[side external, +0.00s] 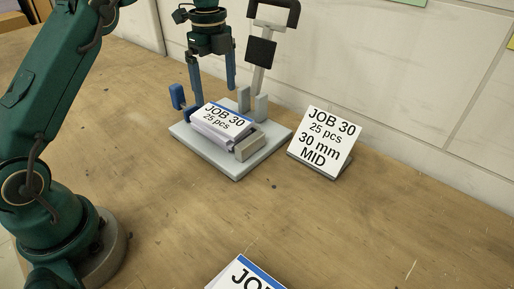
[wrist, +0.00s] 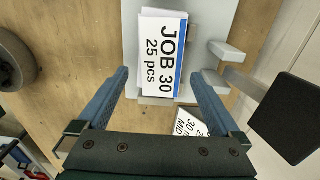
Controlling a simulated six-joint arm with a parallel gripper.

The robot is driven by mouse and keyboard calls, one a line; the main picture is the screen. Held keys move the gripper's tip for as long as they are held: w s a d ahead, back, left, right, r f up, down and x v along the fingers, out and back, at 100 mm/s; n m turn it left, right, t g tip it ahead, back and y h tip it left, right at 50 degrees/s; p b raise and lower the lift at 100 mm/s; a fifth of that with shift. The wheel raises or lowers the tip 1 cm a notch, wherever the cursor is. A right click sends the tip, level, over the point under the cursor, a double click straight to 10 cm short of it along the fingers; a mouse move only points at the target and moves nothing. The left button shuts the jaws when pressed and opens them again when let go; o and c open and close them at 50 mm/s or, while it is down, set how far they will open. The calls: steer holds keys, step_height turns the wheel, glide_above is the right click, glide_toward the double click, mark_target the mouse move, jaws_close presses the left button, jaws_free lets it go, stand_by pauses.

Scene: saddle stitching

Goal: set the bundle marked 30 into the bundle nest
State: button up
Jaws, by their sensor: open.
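The bundle marked JOB 30, 25 pcs (side external: 222,119) is a white stack with a blue edge stripe. It lies in the bundle nest (side external: 235,168), a pale grey plate with upright posts and a beige block at the bundle's front end. Its lower sheets look slightly uneven. It also shows label up in the wrist view (wrist: 160,55), on the nest plate (wrist: 210,25). My gripper (side external: 213,92) is open and empty, with its blue fingers pointing down behind and above the bundle. In the wrist view the fingers (wrist: 159,75) stand wide on either side of the bundle's near end.
A sign (side external: 325,142) reading JOB 30, 25 pcs, 30 mm, MID stands right of the nest. A second, partly cut-off bundle (side external: 245,275) lies at the bottom edge. A lever with a dark block (side external: 261,52) rises behind the nest. The table between is clear.

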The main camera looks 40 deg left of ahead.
steer(key=s+d+r+n+t, duration=0.3)
steer(key=s+d+r+n, duration=0.2)
steer(key=s+r+n, duration=0.45)
steer(key=s+d+f+n+t, duration=0.2)
steer(key=s+f+n, duration=0.4)
steer(key=s, duration=0.5)
steer(key=shift+s+d+f+n+t, duration=0.15)
steer(key=shift+s+d+n+t, duration=0.2)
steer(key=shift+d+n, duration=0.7)
steer(key=shift+a, duration=0.2)
